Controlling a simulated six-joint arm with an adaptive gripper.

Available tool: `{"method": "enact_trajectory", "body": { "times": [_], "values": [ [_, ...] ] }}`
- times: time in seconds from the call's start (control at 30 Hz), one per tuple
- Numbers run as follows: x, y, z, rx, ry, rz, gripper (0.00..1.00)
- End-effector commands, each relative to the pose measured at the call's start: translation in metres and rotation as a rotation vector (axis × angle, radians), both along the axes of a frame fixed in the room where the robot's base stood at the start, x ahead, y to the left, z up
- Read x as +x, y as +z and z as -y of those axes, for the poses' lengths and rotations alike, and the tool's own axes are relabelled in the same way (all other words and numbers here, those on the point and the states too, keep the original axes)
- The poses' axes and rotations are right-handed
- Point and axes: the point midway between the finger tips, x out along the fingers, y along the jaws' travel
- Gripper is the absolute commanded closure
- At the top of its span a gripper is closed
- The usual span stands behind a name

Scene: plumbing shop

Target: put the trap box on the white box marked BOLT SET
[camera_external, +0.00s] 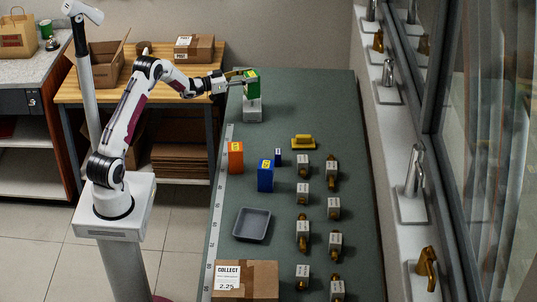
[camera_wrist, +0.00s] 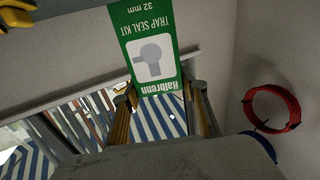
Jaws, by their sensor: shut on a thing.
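The trap box is a green carton (camera_external: 253,88) at the far end of the green bench. In the wrist view its label (camera_wrist: 152,48) is upside down and reads "Halbrenn TRAP SEAL KIT 32 mm". My gripper (camera_external: 243,76) is shut on the trap box, coming at it from the left. A white box (camera_external: 252,112) stands directly below the trap box; its marking is too small to read. The trap box's lower edge appears at the white box's top, and I cannot tell whether they touch. The wrist view does not show the white box clearly.
An orange box (camera_external: 236,157), a blue box (camera_external: 265,176), a small dark box (camera_external: 278,157) and a yellow item (camera_external: 303,142) stand mid-bench. A grey tray (camera_external: 252,224) and a COLLECT carton (camera_external: 261,280) are nearer. Several tagged brass fittings line the right. The bench around the white box is clear.

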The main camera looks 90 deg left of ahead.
Motion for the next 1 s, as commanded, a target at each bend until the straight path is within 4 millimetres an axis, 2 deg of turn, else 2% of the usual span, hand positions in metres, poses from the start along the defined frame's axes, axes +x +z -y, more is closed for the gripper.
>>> {"method": "enact_trajectory", "body": {
  "times": [0.13, 0.43, 0.97, 1.0],
  "values": [
    [0.000, -0.005, 0.000, -0.001, 0.000, 0.000, 0.84],
    [0.000, -0.034, 0.000, -0.001, 0.000, 0.002, 0.84],
    [0.000, -0.040, 0.000, 0.000, 0.000, 0.001, 0.84],
    [0.000, -0.040, 0.000, 0.000, 0.000, 0.000, 0.47]
  ]
}}
